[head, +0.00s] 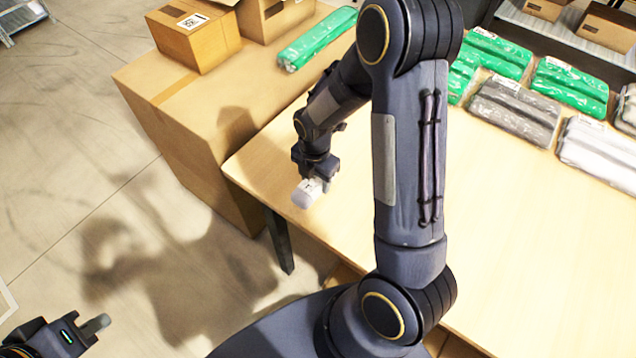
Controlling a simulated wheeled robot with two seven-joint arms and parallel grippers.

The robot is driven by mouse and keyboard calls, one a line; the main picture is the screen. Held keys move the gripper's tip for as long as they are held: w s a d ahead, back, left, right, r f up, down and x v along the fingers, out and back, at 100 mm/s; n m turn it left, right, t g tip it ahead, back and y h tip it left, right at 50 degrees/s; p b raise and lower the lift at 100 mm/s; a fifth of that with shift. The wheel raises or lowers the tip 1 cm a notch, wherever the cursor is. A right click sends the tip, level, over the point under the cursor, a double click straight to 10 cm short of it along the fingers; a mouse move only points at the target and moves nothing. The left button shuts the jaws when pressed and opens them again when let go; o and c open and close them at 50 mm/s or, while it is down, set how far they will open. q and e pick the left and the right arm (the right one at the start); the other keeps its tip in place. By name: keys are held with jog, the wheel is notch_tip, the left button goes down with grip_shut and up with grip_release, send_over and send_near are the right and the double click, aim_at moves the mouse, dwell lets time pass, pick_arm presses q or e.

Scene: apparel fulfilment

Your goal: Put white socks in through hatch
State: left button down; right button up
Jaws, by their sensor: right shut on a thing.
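My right gripper (318,172) is shut on a small white bundle, which looks like the white socks (306,194). It holds the bundle near the left front edge of the wooden table (480,230); I cannot tell whether the bundle touches the tabletop. My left gripper (97,326) is at the lower left, over the floor and away from the table. Its fingers show only in part, so its opening is unclear. I cannot make out a hatch in this view.
A large cardboard box (185,120) stands against the table's left side, with smaller boxes (195,38) on top. Green packs (500,50), a grey pack (515,110) and a white pack (600,150) lie at the back right. My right arm hides the table's middle.

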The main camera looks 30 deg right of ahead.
aim_at(318, 185)
jog(key=shift+d+f, duration=0.2)
jog(key=shift+f, duration=0.1)
jog(key=shift+w+d+f, duration=0.1)
jog(key=shift+d+f, duration=0.05)
jog(key=shift+f, duration=0.75)
jog(key=shift+w+d+f, duration=0.1)
jog(key=shift+f, duration=0.8)
jog(key=o, duration=1)
jog(key=shift+f, duration=0.1)
jog(key=shift+c, duration=0.2)
